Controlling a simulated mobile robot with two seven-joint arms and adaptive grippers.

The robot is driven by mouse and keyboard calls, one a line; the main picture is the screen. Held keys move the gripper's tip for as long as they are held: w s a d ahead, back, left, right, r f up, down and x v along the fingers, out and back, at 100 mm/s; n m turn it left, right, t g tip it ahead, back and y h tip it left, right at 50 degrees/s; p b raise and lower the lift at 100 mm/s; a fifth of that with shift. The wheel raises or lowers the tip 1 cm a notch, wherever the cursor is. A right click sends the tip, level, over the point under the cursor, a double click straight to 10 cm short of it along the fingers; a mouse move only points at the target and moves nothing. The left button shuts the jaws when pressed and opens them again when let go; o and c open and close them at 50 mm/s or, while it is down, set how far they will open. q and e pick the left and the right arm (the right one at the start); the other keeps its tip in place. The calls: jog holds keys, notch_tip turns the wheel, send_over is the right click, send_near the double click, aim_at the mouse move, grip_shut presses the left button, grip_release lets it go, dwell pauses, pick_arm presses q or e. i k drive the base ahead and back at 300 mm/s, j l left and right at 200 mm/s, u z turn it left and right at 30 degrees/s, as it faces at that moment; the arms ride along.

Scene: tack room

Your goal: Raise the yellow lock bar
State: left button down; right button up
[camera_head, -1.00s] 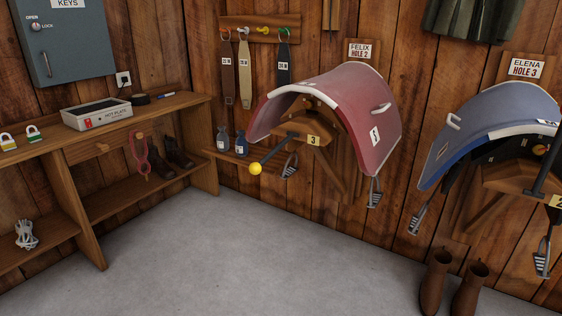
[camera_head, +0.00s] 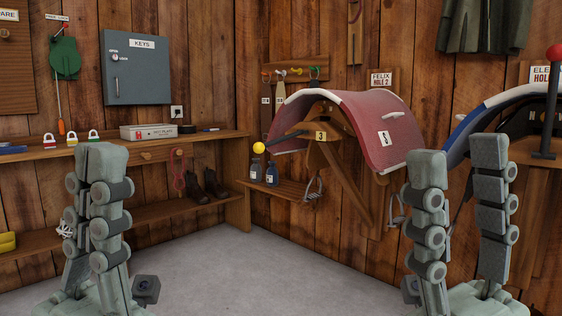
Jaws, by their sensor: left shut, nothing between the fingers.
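The yellow lock bar (camera_head: 287,137) is a dark bar with a yellow ball (camera_head: 258,147) on its end. It sticks out to the left, sloping slightly down, from the wooden saddle rack marked 3 (camera_head: 335,143), under the red saddle (camera_head: 372,118). My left gripper (camera_head: 88,166) stands upright at the lower left, shut and empty, in front of the bench and well left of the ball. My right gripper (camera_head: 460,162) stands upright at the lower right, its fingers apart with nothing between them. Neither gripper touches the bar.
A blue saddle (camera_head: 500,105) and a red-ball lever (camera_head: 556,48) are at the right. A low shelf holds bottles (camera_head: 271,174) below the yellow ball. The wooden bench (camera_head: 215,136) runs along the left wall. The grey floor (camera_head: 270,275) between the grippers is clear.

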aim_at(259, 148)
jog(key=i+l+z, duration=0.1)
jog(key=i, duration=0.4)
jog(key=i+l+z, duration=0.15)
jog(key=i+l, duration=0.15)
jog(key=i, duration=0.15)
